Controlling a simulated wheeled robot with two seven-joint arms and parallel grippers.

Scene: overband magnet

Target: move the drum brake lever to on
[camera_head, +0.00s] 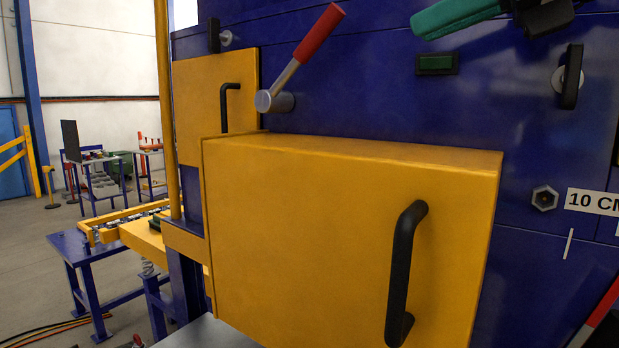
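A lever with a red grip and a grey metal shaft (300,58) stands out from the blue machine wall at the upper middle, tilted up to the right from its round hub. A second red-ended lever (604,303) is partly cut off at the lower right edge. No label shows which one is the drum brake lever, and no on mark is visible. My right gripper (455,16) shows at the top right, with a teal finger pointing left, apart from both levers. The top edge cuts it off, so its opening is hidden. My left gripper is out of view.
A large yellow box cover (310,225) with a black handle (403,270) juts out in the middle. A smaller yellow door (205,100) is behind it. Black knobs (571,78), a green button (436,64) and a "10 CM" label (594,202) are on the wall.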

